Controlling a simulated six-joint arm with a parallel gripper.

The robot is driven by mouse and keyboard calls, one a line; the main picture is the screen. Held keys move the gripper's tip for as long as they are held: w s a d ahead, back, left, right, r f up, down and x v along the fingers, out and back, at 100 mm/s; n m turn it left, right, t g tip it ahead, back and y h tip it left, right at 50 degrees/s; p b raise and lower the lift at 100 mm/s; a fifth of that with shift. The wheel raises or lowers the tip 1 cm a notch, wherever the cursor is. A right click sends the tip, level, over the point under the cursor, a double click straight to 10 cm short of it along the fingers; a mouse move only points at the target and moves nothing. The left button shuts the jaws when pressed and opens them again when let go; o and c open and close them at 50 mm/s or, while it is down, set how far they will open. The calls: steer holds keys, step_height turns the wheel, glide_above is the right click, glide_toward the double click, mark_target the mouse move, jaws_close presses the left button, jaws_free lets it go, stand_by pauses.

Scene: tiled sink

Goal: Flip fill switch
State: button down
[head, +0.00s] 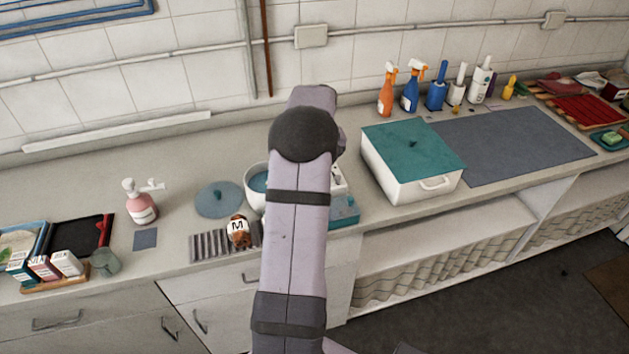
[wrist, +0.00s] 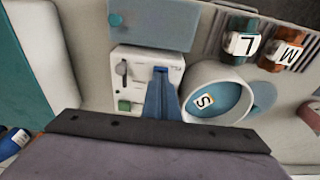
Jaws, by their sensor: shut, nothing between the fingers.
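A white control box (wrist: 140,62) fills the middle of the wrist view. On its face are a dark grey lever in a slot (wrist: 122,72) and a green square button (wrist: 124,104); the labels are too small to read, so I cannot tell which is the fill switch. My gripper (wrist: 160,70) has blue fingers closed together over the box's right part, right of the lever. I cannot tell whether the tips touch the box. In the head view my arm hides the gripper and most of the box (head: 338,180).
A white basin (wrist: 186,105) with blue inside and an "S" piece stands beside the box. A blue-teal block (wrist: 152,25) adjoins its other side. "L" (wrist: 242,44) and "M" (wrist: 284,53) pieces lie on a ribbed rack. A teal-lidded white bin (head: 412,145) stands right.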

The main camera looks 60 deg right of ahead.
steer(key=shift+f+b, duration=0.35)
steer(key=shift+f, duration=0.25)
steer(key=shift+r, duration=0.15)
step_height(320, 180, up, 7)
steer(key=p, duration=0.6)
stand_by(0.5)
stand_by(0.5)
